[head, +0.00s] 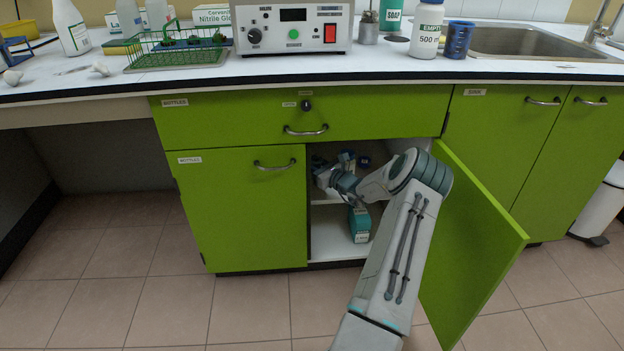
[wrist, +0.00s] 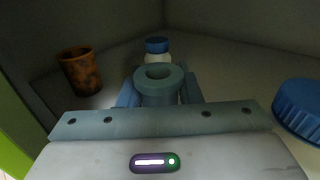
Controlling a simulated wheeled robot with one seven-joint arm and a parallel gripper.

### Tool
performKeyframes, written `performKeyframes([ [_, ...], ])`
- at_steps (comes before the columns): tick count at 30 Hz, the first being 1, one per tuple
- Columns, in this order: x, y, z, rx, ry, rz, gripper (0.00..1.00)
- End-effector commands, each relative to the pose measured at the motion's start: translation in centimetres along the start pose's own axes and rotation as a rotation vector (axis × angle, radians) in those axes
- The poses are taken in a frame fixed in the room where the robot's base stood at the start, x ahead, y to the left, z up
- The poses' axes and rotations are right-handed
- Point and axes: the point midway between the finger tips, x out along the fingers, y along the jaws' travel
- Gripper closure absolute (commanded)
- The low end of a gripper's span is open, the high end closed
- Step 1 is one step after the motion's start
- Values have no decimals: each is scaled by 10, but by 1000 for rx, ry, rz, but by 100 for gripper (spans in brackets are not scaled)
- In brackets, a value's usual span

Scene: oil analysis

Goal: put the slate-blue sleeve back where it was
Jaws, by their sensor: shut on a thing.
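The slate-blue sleeve (wrist: 160,80), a short hollow cylinder with a round opening on top, is between the fingers of my gripper (wrist: 158,92) in the wrist view. My gripper is shut on it. The sleeve's lower part is hidden behind the gripper body. In the head view my gripper (head: 335,180) is inside the open cupboard, at the upper shelf. I cannot make out the sleeve clearly there. Whether the sleeve touches the shelf cannot be told.
A rusty-brown cup (wrist: 80,70) stands left of the gripper, a blue-capped bottle (wrist: 157,48) just behind the sleeve, and a large blue cap (wrist: 299,108) close at right. A teal container (head: 360,223) stands on the lower shelf. The open green door (head: 470,245) is right of my arm.

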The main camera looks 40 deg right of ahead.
Motion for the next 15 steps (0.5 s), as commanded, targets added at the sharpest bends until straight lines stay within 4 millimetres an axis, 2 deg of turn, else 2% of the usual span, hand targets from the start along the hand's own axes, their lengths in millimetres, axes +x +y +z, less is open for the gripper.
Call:
performKeyframes([
  [5,7,2,-10,1,0,0,94],
  [12,6,4,-44,2,0,0,94],
  [15,6,4,-44,1,-1,0,94],
])
